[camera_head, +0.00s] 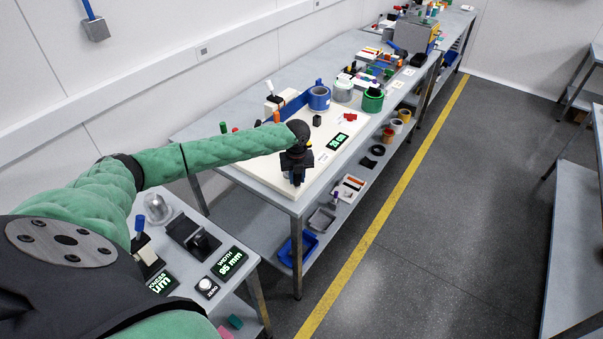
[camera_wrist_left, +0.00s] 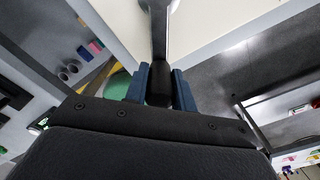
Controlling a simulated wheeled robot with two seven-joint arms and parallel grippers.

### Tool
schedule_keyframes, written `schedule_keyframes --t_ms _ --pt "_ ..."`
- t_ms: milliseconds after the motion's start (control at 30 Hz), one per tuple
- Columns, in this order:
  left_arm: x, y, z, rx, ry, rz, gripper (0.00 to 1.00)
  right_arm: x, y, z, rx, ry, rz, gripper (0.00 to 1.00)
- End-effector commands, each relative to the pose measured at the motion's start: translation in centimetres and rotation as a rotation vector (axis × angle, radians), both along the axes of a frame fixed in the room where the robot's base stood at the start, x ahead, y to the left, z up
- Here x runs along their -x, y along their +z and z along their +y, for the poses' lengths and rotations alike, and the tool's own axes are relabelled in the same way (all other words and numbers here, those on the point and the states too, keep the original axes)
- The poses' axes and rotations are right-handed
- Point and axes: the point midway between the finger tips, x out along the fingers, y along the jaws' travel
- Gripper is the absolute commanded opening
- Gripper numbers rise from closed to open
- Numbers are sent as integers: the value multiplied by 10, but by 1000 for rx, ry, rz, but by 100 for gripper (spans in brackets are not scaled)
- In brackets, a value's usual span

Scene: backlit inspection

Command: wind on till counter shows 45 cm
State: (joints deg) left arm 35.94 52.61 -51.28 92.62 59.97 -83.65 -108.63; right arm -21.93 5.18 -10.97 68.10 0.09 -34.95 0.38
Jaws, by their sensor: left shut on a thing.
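My left gripper (camera_head: 296,172) is over the near corner of a cream board on the bench. In the left wrist view its blue fingers (camera_wrist_left: 161,88) are shut on a dark handle (camera_wrist_left: 159,84), with a grey metal arm (camera_wrist_left: 160,30) running on beyond it. In the head view my gripper hides most of this crank. The counter (camera_head: 338,142) is a dark display with green figures, tilted in view; it seems to read 20 cm. My right gripper is not in view.
A nearer bench carries a display reading 95 mm (camera_head: 231,262), a clear dome (camera_head: 158,208) and a black device (camera_head: 193,235). A green tape roll (camera_head: 373,100) and small parts stand farther along. Bins and rolls fill the lower shelf. The floor beyond the yellow line (camera_head: 400,190) is clear.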

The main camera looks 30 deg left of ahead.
Motion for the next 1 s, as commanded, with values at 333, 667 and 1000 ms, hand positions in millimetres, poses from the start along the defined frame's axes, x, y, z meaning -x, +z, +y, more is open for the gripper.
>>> schedule_keyframes --t_ms 333,667,1000 --pt "0 3 3 -1 2 -4 9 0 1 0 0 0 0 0" --pt "15 3 20 -1 3 -4 9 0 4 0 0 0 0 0" --pt "21 2 25 0 1 -4 9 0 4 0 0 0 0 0"
